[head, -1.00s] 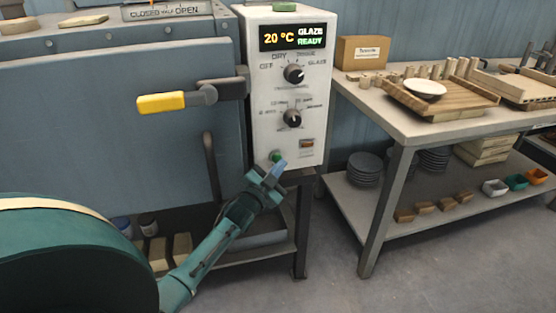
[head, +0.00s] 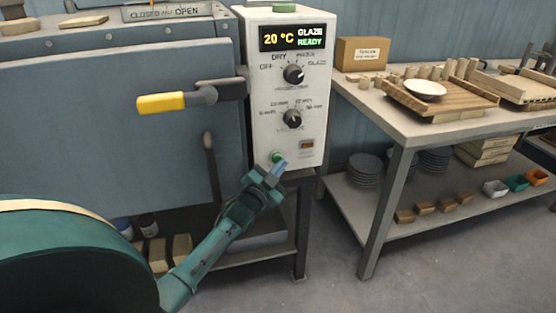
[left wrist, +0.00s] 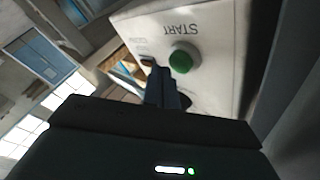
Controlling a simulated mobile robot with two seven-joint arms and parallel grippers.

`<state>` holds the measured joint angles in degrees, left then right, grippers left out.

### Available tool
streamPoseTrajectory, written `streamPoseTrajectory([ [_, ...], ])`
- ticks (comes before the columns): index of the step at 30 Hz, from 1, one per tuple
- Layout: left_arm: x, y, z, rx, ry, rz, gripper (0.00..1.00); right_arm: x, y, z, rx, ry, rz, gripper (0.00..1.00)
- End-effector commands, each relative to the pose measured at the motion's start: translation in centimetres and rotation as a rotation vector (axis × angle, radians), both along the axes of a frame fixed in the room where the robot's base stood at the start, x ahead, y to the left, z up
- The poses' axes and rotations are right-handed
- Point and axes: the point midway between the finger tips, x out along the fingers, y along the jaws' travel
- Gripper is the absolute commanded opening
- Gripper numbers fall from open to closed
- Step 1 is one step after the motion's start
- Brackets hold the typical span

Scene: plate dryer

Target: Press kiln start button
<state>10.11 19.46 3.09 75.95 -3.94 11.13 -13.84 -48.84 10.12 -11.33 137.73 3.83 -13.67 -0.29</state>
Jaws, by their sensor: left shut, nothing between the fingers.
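The kiln's white control panel (head: 290,90) has a display reading 20 °C, GLAZE, READY, and two black knobs. The green start button (head: 277,157) is low on the panel at its left. In the left wrist view the green button (left wrist: 181,62) sits beside the word START. My left gripper (head: 279,166) is shut and empty, its fingertips just below and right of the button in the head view. In the left wrist view the shut fingers (left wrist: 161,84) point at the panel, near the button; contact cannot be made out. My right gripper is out of view.
The kiln's yellow-tipped handle (head: 162,103) sticks out left of the panel. A metal table (head: 440,123) with a wooden board and a white plate stands at the right. Open floor (head: 345,290) lies in front.

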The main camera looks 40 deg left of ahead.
Motion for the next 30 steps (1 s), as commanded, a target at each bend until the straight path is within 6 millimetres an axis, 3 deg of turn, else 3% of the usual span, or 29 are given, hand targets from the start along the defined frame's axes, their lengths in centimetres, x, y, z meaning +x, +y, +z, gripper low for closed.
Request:
streamPoseTrajectory([
  [1,0.0,1.9,0.5,-0.001,-0.001,0.03,0.0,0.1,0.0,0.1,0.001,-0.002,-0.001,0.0],
  [12,-1.6,1.7,0.3,0.0,0.006,0.03,0.0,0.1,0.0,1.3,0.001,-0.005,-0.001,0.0],
  [23,-1.9,1.6,-0.1,0.001,0.01,0.029,0.0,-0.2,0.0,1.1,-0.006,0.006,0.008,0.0],
  [30,-3.3,0.0,0.1,0.002,0.01,0.027,0.0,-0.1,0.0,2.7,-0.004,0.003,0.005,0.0],
])
